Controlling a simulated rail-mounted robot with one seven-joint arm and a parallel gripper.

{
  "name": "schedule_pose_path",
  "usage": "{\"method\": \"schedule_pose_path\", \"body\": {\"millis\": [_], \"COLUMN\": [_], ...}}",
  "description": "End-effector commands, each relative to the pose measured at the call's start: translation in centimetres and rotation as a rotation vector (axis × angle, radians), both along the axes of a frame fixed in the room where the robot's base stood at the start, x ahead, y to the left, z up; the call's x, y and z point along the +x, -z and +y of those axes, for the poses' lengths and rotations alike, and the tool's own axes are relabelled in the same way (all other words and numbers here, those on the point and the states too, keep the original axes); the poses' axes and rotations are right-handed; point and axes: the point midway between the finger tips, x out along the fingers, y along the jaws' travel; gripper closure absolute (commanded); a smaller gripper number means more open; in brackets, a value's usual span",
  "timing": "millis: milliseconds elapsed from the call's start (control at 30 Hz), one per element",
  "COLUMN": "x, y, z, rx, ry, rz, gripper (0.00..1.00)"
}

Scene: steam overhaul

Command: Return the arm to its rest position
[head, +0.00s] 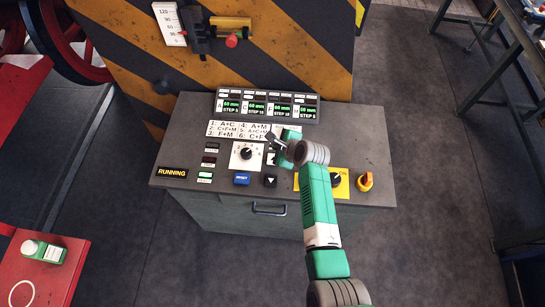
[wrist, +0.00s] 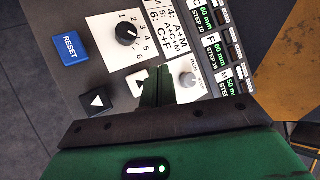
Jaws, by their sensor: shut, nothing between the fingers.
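The fingertips appear over the panel beside a white arrow button (wrist: 136,82) and a grey knob (wrist: 188,80). I cannot tell whether they touch the panel. My green and grey arm reaches in from the bottom of the head view and hides part of the panel's right side.
A striped machine (head: 125,45) stands behind. A red table (head: 40,270) is at left.

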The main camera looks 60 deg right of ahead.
Motion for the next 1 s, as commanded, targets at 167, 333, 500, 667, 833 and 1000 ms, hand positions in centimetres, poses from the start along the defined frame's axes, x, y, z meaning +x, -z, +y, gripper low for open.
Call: {"method": "schedule_pose_path", "body": {"millis": [167,333,500,667,833,1000], "x": [0.0,0.0,2.0,8.7,14.5,17.6], "y": [0.0,0.0,-3.3,-14.9,-28.0,-40.8], "z": [0.0,0.0,0.2,2.8,8.8,17.3], "rx": [0.000,0.000,-0.097,-0.462,-0.889,-1.312], "ry": [0.000,0.000,-0.071,-0.316,-0.538,-0.681], "rz": [0.000,0.000,0.005,0.024,0.032,0.023], "gripper": [1.00,1.00,1.00,1.00,1.00,1.00]}}
